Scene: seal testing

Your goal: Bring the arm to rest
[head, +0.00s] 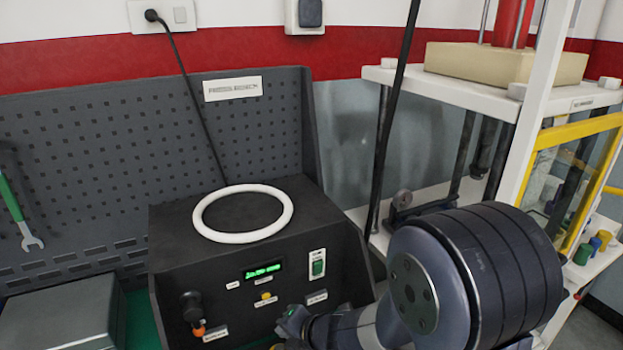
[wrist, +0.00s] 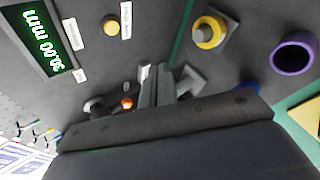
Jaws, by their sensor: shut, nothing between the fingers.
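My gripper (wrist: 158,75) shows in the wrist view with its grey fingers together and nothing between them. It is in front of the dark control box (head: 180,225), which has a lit green display (wrist: 32,42), a yellow button (wrist: 111,26) and an orange-tipped knob (wrist: 127,102). In the head view my dark arm joint fills the lower right and hides what is behind it; the fingertips cannot be made out clearly there. Whether the gripper touches the box cannot be told.
A white ring (head: 243,237) lies on top of the box. A purple ring (wrist: 294,54) and a yellow ring (wrist: 209,33) show in the wrist view. A white-framed press (head: 440,88) with a yellow-edged guard stands right. A grey case (head: 60,315) is at left.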

